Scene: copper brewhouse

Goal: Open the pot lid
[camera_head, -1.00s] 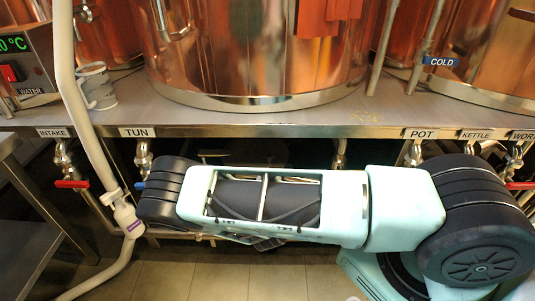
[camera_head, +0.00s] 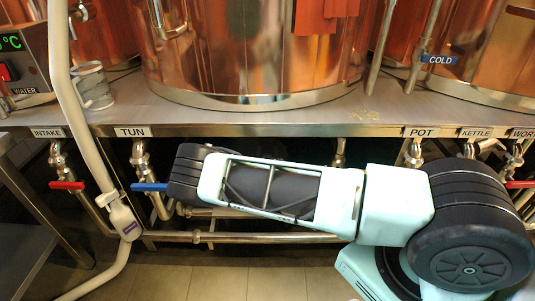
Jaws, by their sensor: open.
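No pot lid can be made out. A "POT" label (camera_head: 420,132) is on the front edge of the metal bench, above a valve. A large copper vessel (camera_head: 225,55) stands on the bench at the centre. Its top is cut off by the picture's upper edge, and I cannot tell whether it is the pot. My mint and black arm lies across the picture below the bench edge. My gripper is not visible; the arm's end is hidden or outside the picture.
A pale upright pipe (camera_head: 66,75) runs down the left side. A metal mug (camera_head: 93,85) stands beside it. Valves with a red handle (camera_head: 67,185) and a blue handle (camera_head: 149,187) hang under the bench. A horizontal pipe (camera_head: 260,237) runs low. Tiled floor (camera_head: 210,280) shows in front.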

